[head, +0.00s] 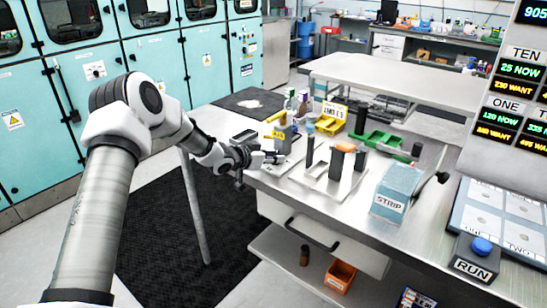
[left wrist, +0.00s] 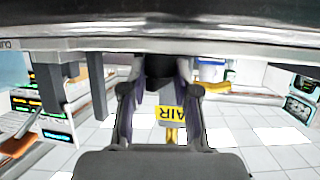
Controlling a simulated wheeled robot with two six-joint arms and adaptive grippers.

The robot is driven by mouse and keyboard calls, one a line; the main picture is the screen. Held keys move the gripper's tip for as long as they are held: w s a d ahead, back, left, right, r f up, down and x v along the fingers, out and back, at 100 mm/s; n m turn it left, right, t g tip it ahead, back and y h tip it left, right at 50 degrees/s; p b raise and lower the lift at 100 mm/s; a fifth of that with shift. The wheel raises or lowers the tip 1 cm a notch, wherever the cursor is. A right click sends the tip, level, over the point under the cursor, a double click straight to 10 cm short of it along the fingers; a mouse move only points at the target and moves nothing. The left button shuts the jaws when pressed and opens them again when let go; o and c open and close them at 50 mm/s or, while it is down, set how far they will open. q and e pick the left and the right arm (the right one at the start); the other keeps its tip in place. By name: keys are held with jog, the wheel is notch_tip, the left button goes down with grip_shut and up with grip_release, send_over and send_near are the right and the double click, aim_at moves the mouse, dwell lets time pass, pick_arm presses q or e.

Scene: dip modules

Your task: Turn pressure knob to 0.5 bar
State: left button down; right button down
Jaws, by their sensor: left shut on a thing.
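The air unit (head: 284,136) is a grey block with a yellow AIR label and a yellow lever on top, standing near the left edge of the steel bench. The AIR label also shows upside down in the left wrist view (left wrist: 170,113), between my fingers. My left gripper (head: 274,157) is at the bench edge, just in front of and below that label. It is shut on a small dark part, the pressure knob (left wrist: 159,66), which the fingers mostly cover. No pressure reading can be made out. My right gripper is not in view.
A plate with dark uprights and an orange-topped post (head: 344,148) stands right of the gripper. Yellow bins (head: 330,120), a green tray (head: 382,142), a blue STRIP box (head: 396,193) and a RUN button (head: 481,246) are farther along. An open bench (head: 400,78) is behind.

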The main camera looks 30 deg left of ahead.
pick_arm(q)
jog(key=shift+f, duration=0.15)
dwell(0.5)
jog(key=c, duration=0.8)
grip_release()
jog(key=shift+c, duration=0.2)
jog(key=shift+s+a, duration=0.1)
jog(key=shift+s, duration=0.05)
jog(key=v, duration=1.1)
jog(key=shift+s+r, duration=0.3)
jog(key=shift+a, duration=0.1)
